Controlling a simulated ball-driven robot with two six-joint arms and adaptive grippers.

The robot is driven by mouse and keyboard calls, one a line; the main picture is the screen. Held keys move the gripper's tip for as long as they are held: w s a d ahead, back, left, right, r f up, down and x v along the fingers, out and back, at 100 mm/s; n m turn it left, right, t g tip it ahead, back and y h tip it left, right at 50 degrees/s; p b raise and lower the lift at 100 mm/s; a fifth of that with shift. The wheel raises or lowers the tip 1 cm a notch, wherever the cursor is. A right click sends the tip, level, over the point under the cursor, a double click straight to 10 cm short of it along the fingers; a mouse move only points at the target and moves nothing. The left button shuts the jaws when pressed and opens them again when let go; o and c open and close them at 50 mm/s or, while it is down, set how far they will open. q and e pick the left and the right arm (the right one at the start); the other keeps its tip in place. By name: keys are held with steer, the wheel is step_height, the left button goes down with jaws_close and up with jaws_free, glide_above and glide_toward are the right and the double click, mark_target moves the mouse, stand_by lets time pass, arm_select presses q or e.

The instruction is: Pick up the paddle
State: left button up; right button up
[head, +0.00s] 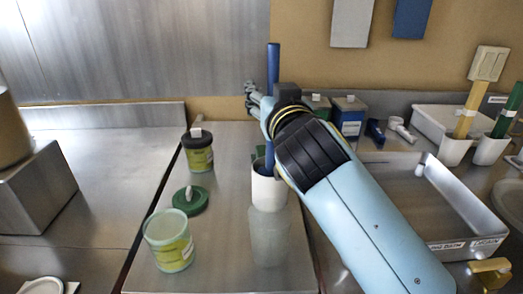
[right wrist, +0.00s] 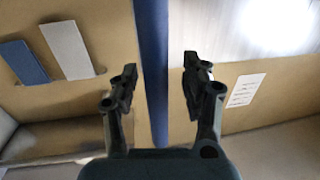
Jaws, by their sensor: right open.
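A blue paddle (head: 273,62) stands upright, its lower part in a white holder (head: 269,192) on the steel counter. My right gripper (head: 254,97) is at the upper part of its handle, partly hidden by my own wrist and arm. In the right wrist view, the blue handle (right wrist: 153,70) runs between the two open fingers of my right gripper (right wrist: 158,86), with a gap on each side. A tan paddle (head: 467,108) and a green paddle (head: 507,110) stand in white holders at the far right. My left gripper is not in view.
A lidded jar (head: 198,155), a green lid (head: 190,201) and an open green-tinted jar (head: 170,248) stand left of the holder. A metal tray (head: 462,212) lies to the right. A blue tin (head: 347,118) stands behind my arm.

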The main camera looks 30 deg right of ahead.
steer(key=shift+s+a+r, duration=0.1)
steer(key=shift+s+r, duration=0.1)
steer(key=shift+s, duration=0.3)
steer(key=shift+s+r, duration=0.15)
steer(key=shift+s, duration=0.3)
steer(key=shift+c, duration=0.8)
steer(key=shift+w+a, duration=0.1)
steer(key=shift+c, duration=1.3)
steer(key=shift+w+f, duration=0.15)
steer(key=shift+w, duration=0.1)
steer(key=shift+c, duration=1)
steer(key=shift+w, duration=0.1)
steer(key=shift+c, duration=1.2)
jaws_close()
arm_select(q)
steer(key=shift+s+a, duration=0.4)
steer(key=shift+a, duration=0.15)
arm_select(e)
steer(key=shift+s, duration=0.2)
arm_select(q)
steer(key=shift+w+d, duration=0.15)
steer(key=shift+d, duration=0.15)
arm_select(e)
steer(key=shift+w, duration=0.1)
